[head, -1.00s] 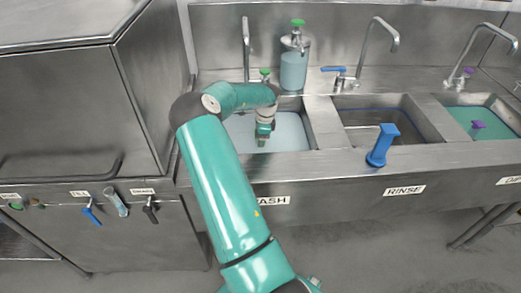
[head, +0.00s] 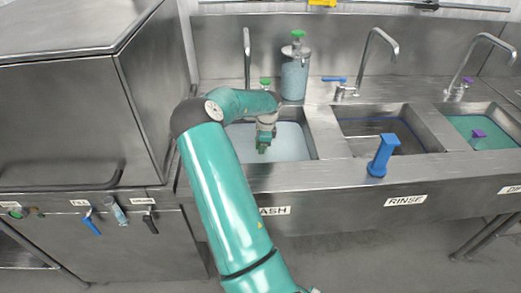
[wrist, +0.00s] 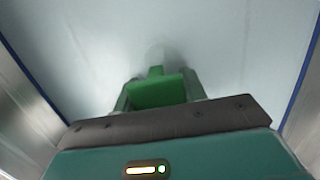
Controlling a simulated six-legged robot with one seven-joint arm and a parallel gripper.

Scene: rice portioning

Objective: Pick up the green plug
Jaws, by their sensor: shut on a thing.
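The green plug (wrist: 157,92) is between my gripper's two fingers in the wrist view, with its narrow end pointing away from the wrist. In the head view my gripper (head: 263,146) hangs over the left sink, marked WASH, which has pale blue water. A bit of green shows at its fingertips there, but the plug is too small to make out well. My gripper (wrist: 157,100) is shut on the plug. Whether the plug's lower end touches the water or the sink floor cannot be told.
A blue plug (head: 382,156) stands on the front rim of the RINSE sink (head: 350,128). A purple plug (head: 479,137) is in the right sink of green liquid. A soap dispenser (head: 294,78) and taps stand behind. A steel machine (head: 75,110) blocks the left.

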